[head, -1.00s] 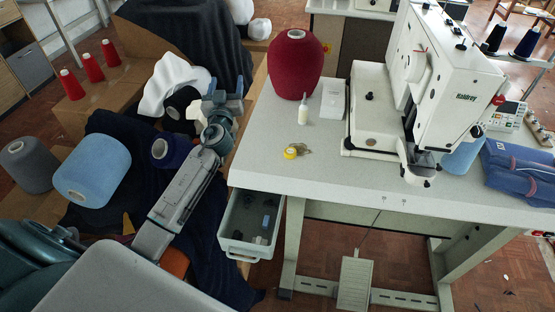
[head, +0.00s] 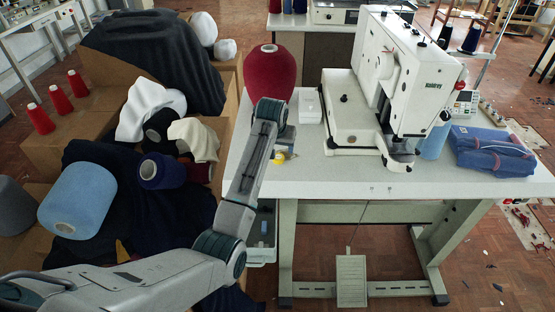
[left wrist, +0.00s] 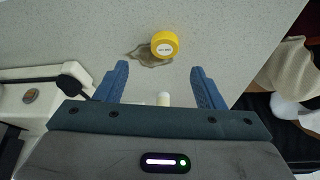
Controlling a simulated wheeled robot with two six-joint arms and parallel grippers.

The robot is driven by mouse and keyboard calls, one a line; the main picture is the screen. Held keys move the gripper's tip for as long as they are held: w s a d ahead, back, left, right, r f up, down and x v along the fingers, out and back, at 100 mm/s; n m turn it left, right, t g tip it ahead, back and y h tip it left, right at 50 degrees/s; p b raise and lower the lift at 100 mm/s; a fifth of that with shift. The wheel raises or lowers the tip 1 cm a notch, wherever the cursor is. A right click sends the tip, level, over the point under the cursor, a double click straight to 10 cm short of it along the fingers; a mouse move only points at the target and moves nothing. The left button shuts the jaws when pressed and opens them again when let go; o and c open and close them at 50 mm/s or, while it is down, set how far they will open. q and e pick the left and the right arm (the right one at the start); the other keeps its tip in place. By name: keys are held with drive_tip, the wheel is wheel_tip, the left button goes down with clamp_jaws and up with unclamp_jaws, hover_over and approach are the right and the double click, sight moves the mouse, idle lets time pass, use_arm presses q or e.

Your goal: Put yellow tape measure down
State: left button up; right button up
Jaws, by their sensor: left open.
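The yellow tape measure (head: 279,157) lies on the light tabletop near its front left edge, partly hidden by my left arm in the head view. In the left wrist view the tape measure (left wrist: 165,44) sits on the table, just beyond and between my fingertips, touching neither. A brownish patch or crumpled scrap (left wrist: 148,56) lies beside it. My left gripper (left wrist: 160,78) is open and empty, its two blue fingers apart above the table. In the head view the left gripper (head: 284,140) is over the table in front of the red cone. My right gripper is in no view.
A dark red yarn cone (head: 271,72) and a white box (head: 310,105) stand behind the gripper. The white buttonhole machine (head: 375,90) fills the middle of the table (head: 350,178). A folded blue cloth (head: 490,150) lies at right. A grey drawer (head: 262,240) hangs open below.

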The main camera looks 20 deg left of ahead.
sight(278, 157)
use_arm(q)
drive_tip(key=shift+x, duration=0.9)
drive_tip(key=x, duration=0.2)
drive_tip(key=p+x, duration=0.1)
drive_tip(key=x, duration=0.1)
drive_tip(key=shift+s+a, duration=0.25)
drive_tip(key=shift+a, duration=0.05)
drive_tip(key=shift+w+f, duration=0.25)
drive_tip(key=shift+f, duration=0.4)
drive_tip(key=c, duration=0.9)
drive_tip(key=shift+c, duration=1.2)
drive_tip(key=shift+r, duration=0.15)
